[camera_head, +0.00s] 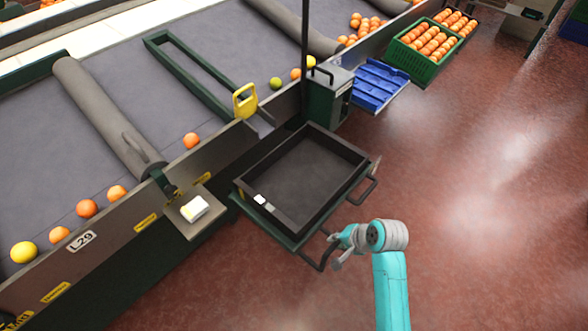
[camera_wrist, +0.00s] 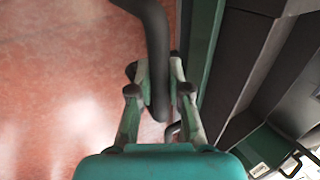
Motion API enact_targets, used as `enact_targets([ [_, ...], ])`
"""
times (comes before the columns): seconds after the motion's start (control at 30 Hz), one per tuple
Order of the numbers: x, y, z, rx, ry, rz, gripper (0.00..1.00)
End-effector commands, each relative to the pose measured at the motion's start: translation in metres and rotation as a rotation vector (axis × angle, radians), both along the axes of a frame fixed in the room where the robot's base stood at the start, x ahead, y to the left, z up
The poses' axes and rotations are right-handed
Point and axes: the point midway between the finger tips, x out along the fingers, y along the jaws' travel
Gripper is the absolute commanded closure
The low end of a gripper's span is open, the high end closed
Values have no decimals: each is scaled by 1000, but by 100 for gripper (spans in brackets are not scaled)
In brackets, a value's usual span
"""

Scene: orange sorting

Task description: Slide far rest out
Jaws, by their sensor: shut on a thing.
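A dark tray (camera_head: 305,172) sits on a green frame beside the conveyor. Two dark loop handles stick out from this frame, a farther one (camera_head: 367,192) and a nearer one (camera_head: 319,267). My gripper (camera_head: 335,241) is at the nearer handle. In the wrist view my gripper (camera_wrist: 161,78) is shut with its two fingers on either side of a dark bar (camera_wrist: 157,28). A blue slatted rest (camera_head: 375,86) stands farther back, beyond a green box, with my gripper well away from it. The finger contact is partly hidden in the head view.
A green crate of oranges (camera_head: 423,49) stands beyond the blue rest. The conveyor (camera_head: 185,75) with loose fruit runs along the left. A small shelf with a white block (camera_head: 195,208) juts out left of the tray. The red floor (camera_head: 470,220) at the right is clear.

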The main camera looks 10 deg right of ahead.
Motion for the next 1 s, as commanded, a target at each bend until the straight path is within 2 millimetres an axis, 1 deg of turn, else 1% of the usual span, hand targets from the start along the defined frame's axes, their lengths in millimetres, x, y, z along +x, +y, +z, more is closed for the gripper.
enact_targets([
  [1.0,-36,-26,0,-2,1,-2,100],
])
